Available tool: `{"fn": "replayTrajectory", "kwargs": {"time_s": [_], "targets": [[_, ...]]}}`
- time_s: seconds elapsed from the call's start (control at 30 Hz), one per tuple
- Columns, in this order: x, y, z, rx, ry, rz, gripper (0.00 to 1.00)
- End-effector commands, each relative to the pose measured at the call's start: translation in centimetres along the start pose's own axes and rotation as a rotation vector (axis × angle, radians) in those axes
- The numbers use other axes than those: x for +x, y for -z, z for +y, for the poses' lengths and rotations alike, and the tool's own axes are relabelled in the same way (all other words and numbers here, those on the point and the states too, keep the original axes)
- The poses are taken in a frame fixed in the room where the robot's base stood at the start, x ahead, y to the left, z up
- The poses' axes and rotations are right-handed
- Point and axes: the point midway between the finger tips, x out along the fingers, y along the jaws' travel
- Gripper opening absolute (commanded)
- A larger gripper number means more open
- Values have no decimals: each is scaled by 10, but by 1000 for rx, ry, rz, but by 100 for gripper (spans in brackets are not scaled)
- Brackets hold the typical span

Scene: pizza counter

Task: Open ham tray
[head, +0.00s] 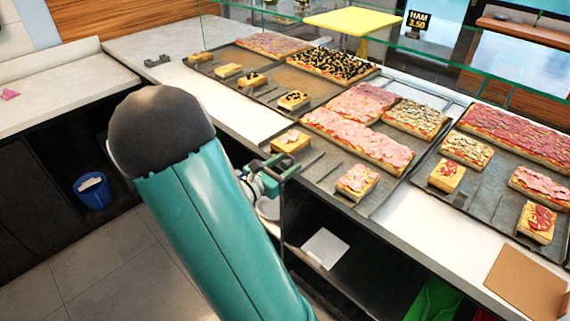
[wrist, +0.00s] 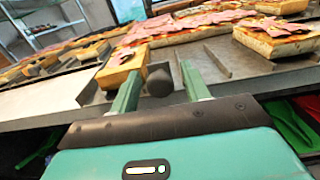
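The ham tray (head: 319,173) is the middle dark tray on the counter. It carries a large ham pizza (head: 350,137), a mushroom-like piece and small slices near the front edge. In the wrist view the tray (wrist: 218,73) lies just ahead of my gripper. A dark round knob (wrist: 159,82) shows at its front edge, between my fingers. My gripper (wrist: 158,78) is open, with one green finger on each side of the knob; I cannot tell whether they touch it. In the head view my gripper (head: 284,167) is at the tray's front left corner, and the knob is not clear there.
Another tray (head: 262,98) lies to the left and one (head: 490,192) to the right. A glass screen, a yellow board (head: 357,20) and a ham price sign (head: 419,20) stand behind. Below are open shelves, a white box (head: 325,247) and a blue bin (head: 93,190).

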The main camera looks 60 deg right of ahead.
Motion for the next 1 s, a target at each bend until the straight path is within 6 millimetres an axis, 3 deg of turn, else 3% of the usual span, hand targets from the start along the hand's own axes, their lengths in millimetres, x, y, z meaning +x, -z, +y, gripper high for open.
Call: {"fn": "replayTrajectory", "kwargs": {"time_s": [0.37,0.57,0.8,1.0], "targets": [[-8,0,1,1,-3,0,46],[-43,0,2,1,-7,1,46],[-97,0,2,2,-6,0,46],[-129,0,1,1,-4,0,46]]}}
